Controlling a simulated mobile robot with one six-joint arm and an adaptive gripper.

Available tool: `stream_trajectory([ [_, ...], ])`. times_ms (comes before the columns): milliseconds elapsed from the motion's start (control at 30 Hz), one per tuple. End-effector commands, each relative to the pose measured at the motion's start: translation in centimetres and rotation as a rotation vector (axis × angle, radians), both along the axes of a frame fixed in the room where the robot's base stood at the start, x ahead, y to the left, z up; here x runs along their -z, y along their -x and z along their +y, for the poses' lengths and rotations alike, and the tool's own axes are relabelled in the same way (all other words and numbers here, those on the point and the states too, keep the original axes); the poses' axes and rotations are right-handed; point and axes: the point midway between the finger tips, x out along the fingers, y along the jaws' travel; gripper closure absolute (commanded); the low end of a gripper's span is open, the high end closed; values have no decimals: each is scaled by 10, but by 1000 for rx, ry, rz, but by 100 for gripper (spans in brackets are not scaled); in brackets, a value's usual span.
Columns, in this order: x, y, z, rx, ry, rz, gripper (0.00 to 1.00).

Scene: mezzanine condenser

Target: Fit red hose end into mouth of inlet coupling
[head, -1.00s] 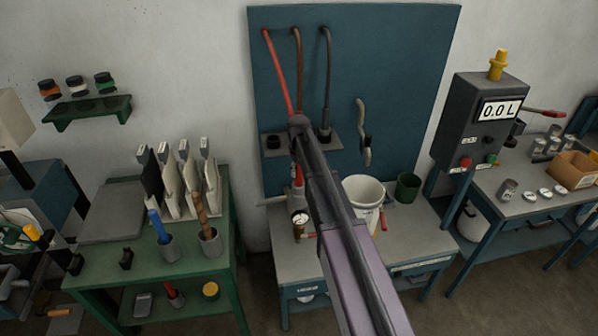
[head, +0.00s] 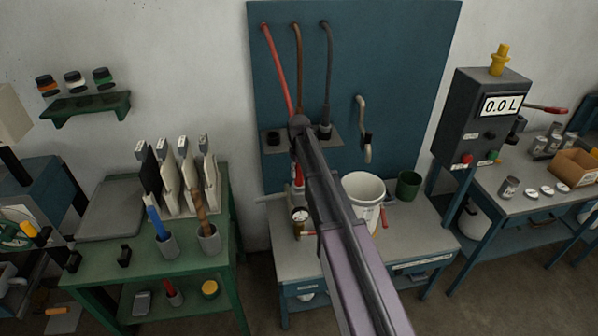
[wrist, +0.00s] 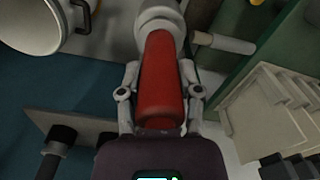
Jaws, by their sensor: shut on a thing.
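The red hose (head: 276,66) hangs from the top of the blue panel and runs down behind my arm in the head view. In the wrist view my gripper (wrist: 160,84) is shut on the red hose end (wrist: 160,65), with a finger on each side. A pale grey round fitting (wrist: 160,14), apparently the inlet coupling, is in line with the hose end's far end. They look close or touching, but the mouth is hidden and I cannot tell how deep the end sits. In the head view my arm hides the gripper, and a red piece (head: 296,174) shows beside it above the bench.
A white bucket (head: 362,187) and dark green cup (head: 408,185) stand right of my arm on the bench. A gauge (head: 299,215) and a grey pipe (head: 272,199) lie close left. A grey shelf (head: 274,152) on the panel holds the dark hose's end.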

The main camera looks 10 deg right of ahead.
Motion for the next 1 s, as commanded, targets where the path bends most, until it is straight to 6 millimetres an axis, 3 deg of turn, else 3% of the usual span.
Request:
stream_trajectory([
  [500, 10, 0, 0, 0, 0, 0, 100],
  [533, 9, 0, 0, 0, 0, 0, 48],
  [633, 9, 0, 0, 0, 0, 0, 19],
  [667, 9, 0, 0, 0, 0, 0, 14],
  [1000, 9, 0, 0, 0, 0, 0, 14],
])
